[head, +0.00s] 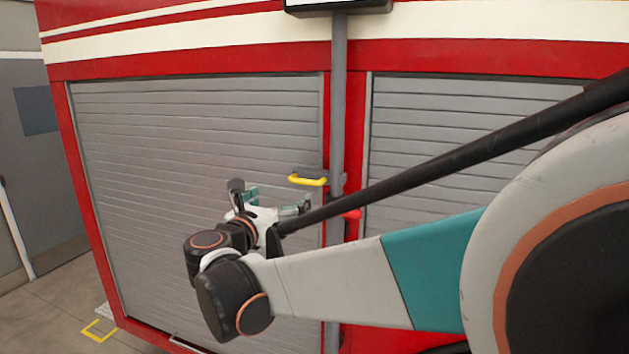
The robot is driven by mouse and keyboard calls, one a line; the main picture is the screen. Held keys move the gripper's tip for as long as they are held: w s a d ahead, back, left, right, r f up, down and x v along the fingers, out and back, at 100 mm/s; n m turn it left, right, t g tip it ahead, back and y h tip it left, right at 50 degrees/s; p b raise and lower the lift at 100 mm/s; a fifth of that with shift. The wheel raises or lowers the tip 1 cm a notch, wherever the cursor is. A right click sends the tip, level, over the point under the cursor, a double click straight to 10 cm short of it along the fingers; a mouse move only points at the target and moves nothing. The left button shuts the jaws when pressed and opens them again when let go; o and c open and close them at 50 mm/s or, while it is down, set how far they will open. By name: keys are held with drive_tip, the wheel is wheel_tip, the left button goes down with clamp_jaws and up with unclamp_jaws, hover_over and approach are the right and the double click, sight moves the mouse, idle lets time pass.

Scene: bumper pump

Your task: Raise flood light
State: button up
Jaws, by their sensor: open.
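The flood light (338,6) is at the top edge of the head view. Only its dark lower housing and a bright strip show; the rest is cut off. It sits on a grey vertical mast (339,110) in front of the red truck. A yellow handle (308,180) on a dark bracket sticks out to the left of the mast. A small red part (352,214) shows lower on the mast's right side. My gripper (274,199) is open and appears empty, below and left of the yellow handle. They look apart, but the depth between them is hard to tell.
Grey roller shutters (190,170) in the red truck body (190,55) lie behind my arm, left and right of the mast. My arm covers the lower right. A yellow floor marking (99,331) and clear floor (45,310) show at lower left.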

sight(303, 183)
drive_tip(key=p+x, duration=0.2)
drive_tip(key=x, duration=1.1)
drive_tip(key=shift+w+f, duration=0.1)
drive_tip(key=shift+w, duration=0.2)
